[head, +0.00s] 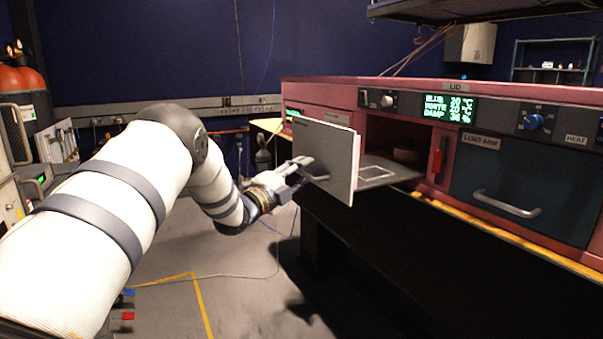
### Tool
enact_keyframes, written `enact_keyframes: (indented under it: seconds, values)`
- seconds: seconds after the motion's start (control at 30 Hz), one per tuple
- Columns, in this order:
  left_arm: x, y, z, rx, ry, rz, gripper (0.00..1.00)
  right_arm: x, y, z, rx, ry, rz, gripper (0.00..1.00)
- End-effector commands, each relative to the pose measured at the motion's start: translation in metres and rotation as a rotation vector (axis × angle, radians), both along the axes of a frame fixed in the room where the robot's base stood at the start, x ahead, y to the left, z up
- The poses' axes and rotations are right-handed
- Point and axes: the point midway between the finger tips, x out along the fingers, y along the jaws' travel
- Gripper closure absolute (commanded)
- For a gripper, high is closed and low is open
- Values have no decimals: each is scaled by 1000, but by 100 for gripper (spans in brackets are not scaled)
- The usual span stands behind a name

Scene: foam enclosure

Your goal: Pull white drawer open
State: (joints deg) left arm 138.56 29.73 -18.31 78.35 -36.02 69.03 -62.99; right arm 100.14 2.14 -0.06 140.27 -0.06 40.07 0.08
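The white drawer (332,151) stands out from the pink cabinet, its pale front panel well clear of the cabinet face. Behind the panel, a flat drawer floor (378,172) with a white square outline reaches back into a dark opening. My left gripper (302,172) comes in from the left and its fingers are at the outer face of the panel, where the handle is. The handle is mostly hidden by the fingers, so I cannot tell whether they are closed on it. My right gripper is out of view.
The pink cabinet (320,91) also has a blue drawer (520,190) with a metal handle, a red switch (438,160) and a control panel with a green display (449,108). The floor (235,290) below my arm is largely clear.

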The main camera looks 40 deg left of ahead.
Motion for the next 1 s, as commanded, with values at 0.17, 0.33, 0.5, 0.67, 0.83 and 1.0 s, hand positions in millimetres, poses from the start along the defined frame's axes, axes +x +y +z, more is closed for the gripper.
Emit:
enact_keyframes:
  seconds: [0.17,0.33,0.5,0.67,0.83,1.0]
  values:
    - [0,0,0,1,0,1,70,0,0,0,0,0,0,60]
    - [-17,1,-3,-1,2,3,70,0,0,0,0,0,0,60]
    - [-64,0,-11,-4,2,3,70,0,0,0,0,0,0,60]
    - [-100,0,-17,-1,2,2,70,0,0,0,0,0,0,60]
    - [-117,0,-20,1,0,1,70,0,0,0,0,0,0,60]
    - [-119,0,-20,1,-1,0,70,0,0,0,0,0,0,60]
